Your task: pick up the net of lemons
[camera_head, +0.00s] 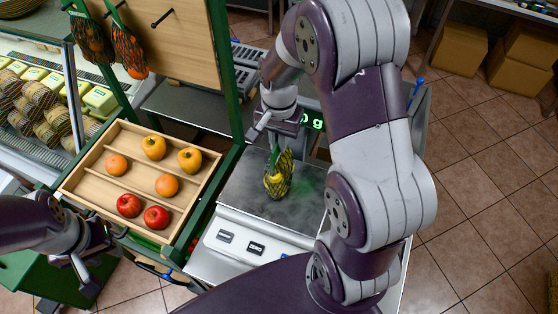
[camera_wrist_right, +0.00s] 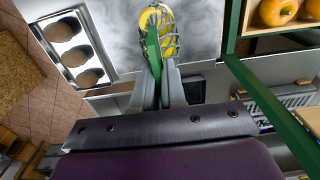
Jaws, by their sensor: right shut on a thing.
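The net of lemons (camera_head: 278,180) is a dark green mesh with yellow fruit inside, upright over the metal plate of the weighing scale (camera_head: 240,190). A green tag or strap shows at its top. My right gripper (camera_head: 273,142) is above it and shut on the green top of the net. In the right wrist view the fingers (camera_wrist_right: 167,88) close on the green strip, with the lemons (camera_wrist_right: 157,22) beyond. I cannot tell whether the net touches the plate. My left gripper (camera_head: 82,268) is at the lower left, away from the net; its finger opening is unclear.
A wooden crate (camera_head: 88,182) with apples and orange fruit stands left of the scale. Other nets (camera_head: 128,50) hang from a green-framed wooden board (camera_head: 175,40) at the upper left. Cardboard boxes (camera_head: 461,48) stand at the back right. Tiled floor on the right is clear.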

